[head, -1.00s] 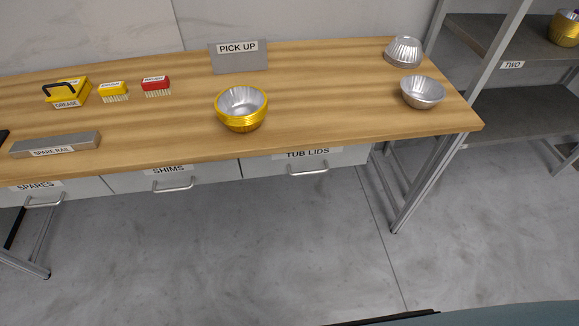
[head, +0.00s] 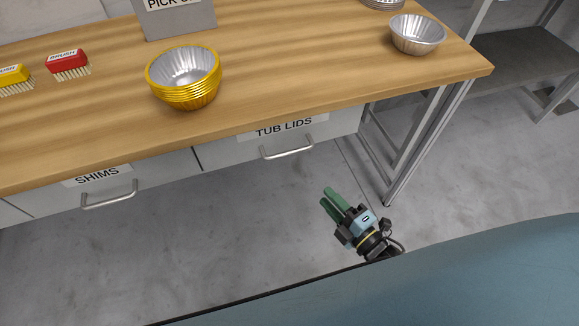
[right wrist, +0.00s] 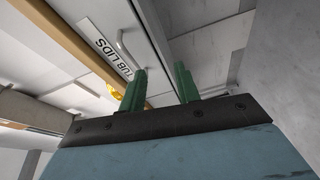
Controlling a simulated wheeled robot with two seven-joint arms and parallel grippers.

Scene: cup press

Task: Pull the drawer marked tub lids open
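The drawer marked tub lids (head: 340,123) is shut under the right part of the table, with a grey front and a metal bar handle (head: 287,149). In the right wrist view its label (right wrist: 105,48) and its handle (right wrist: 126,45) show at the upper left. My right gripper (head: 332,198) is below and in front of the drawer, apart from the handle. Its two green fingers stand apart with nothing between them in the right wrist view (right wrist: 160,86). My left gripper is not in view.
The shims drawer (head: 145,184) is to the left, also shut. On the wooden tabletop (head: 290,60) are a gold and silver stack of tubs (head: 185,80), a silver tub (head: 417,35) and a red brush (head: 68,64). A table leg (head: 412,145) stands right of the drawer.

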